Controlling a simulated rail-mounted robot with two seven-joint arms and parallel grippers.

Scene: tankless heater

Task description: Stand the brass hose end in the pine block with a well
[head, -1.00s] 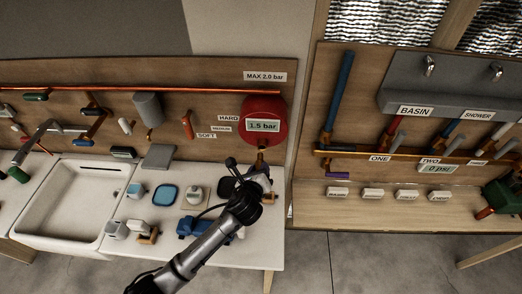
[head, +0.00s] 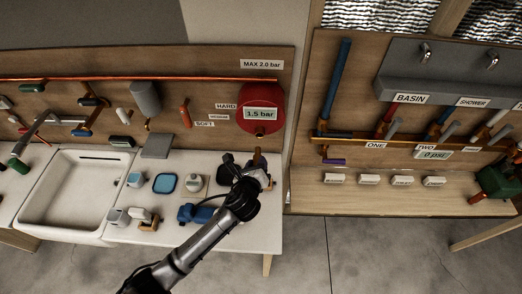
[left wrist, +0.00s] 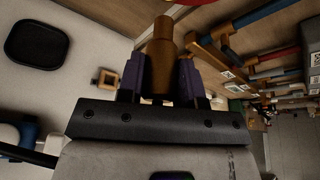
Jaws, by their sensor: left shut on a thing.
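My left gripper (head: 256,170) is shut on the brass hose end (head: 257,158), over the right end of the white counter. In the left wrist view the hose end (left wrist: 160,55) stands up between the purple finger pads of the left gripper (left wrist: 160,80), its narrower part pointing away from the gripper. The pine block with a well (left wrist: 107,79) is a small square of light wood with a dark hole, left of the fingers and apart from the hose end. In the head view the block is mostly hidden behind my gripper. My right gripper is not in view.
A red tank (head: 262,108) hangs on the board just behind the hose end. A black tray (left wrist: 37,44) lies on the counter. A blue tool (head: 195,213) and a blue dish (head: 165,183) lie left of my arm. The sink (head: 75,190) is further left.

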